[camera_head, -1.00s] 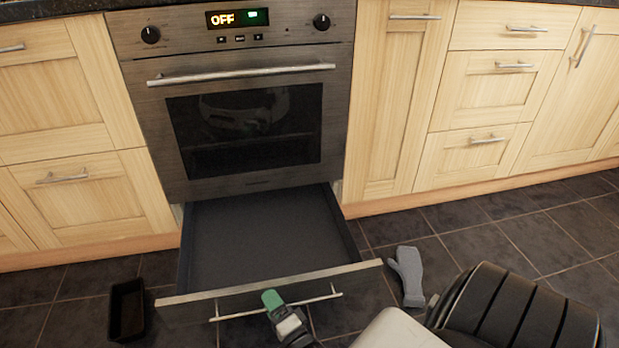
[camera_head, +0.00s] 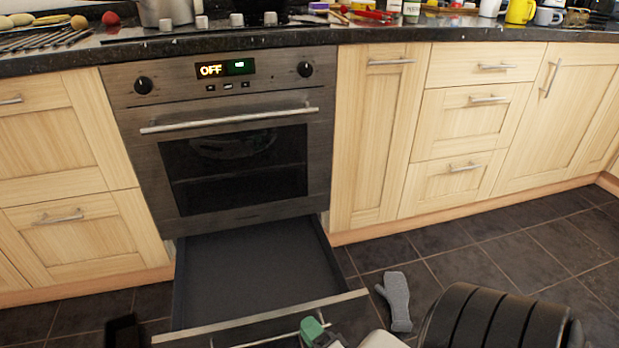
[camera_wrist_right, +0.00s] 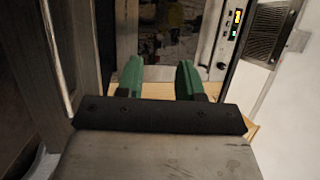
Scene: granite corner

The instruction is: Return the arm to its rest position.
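My right gripper (camera_head: 313,328) is at the bottom edge of the head view, near the right end of the pulled-out drawer's handle. Its green fingers also show in the right wrist view (camera_wrist_right: 160,78), set apart with nothing seen between them, so it is open and empty. Whether it touches the drawer front cannot be told. My left gripper is not in view. The drawer (camera_head: 255,280) under the oven (camera_head: 235,165) stands open and looks empty.
A grey oven mitt (camera_head: 396,300) lies on the dark tiled floor right of the drawer. A black tray (camera_head: 122,332) is on the floor at left. The counter (camera_head: 380,36) above holds pots, mugs and food.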

